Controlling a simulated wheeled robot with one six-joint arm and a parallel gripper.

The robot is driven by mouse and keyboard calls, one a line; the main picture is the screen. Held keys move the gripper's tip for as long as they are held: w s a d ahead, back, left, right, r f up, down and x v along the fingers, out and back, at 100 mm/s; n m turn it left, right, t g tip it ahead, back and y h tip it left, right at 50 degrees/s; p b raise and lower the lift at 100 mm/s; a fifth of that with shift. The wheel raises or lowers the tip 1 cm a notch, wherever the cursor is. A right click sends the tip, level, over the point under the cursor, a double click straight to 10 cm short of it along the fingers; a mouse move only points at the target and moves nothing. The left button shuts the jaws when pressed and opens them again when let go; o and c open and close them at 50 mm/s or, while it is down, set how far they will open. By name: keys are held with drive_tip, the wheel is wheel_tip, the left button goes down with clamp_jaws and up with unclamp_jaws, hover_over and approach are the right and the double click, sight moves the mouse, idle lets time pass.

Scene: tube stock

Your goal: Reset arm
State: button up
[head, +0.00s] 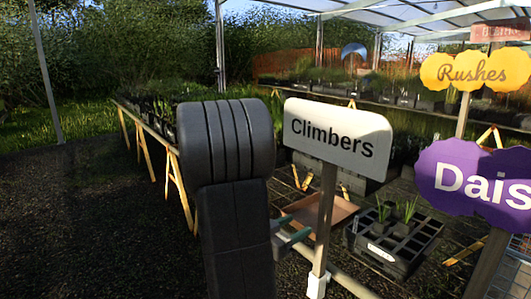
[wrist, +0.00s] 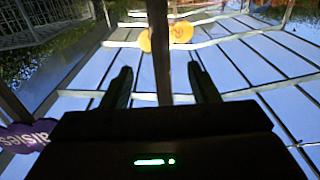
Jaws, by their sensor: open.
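My gripper (wrist: 161,84) is open in the wrist view. Its two dark green fingers stand well apart with nothing held between them. In the head view my dark arm stands upright left of the centre. Two short teal fingers (head: 298,228) stick out to its right, low down, beside the post of the Climbers sign (head: 338,138). The rest of my gripper is hidden there behind my arm.
A black tray (head: 376,262) with small plants and a brown shallow tray (head: 325,217) sit right of my arm. The Rushes sign (head: 474,71) and a purple sign (head: 478,187) stand at the right. A plant bench (head: 150,132) runs behind at left. Dark ground is clear at left.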

sight(324, 190)
drive_tip(key=x, duration=1.1)
drive_tip(key=shift+p, duration=0.35)
wheel_tip(324, 190, up, 7)
drive_tip(key=p, duration=0.5)
drive_tip(key=shift+r, duration=0.1)
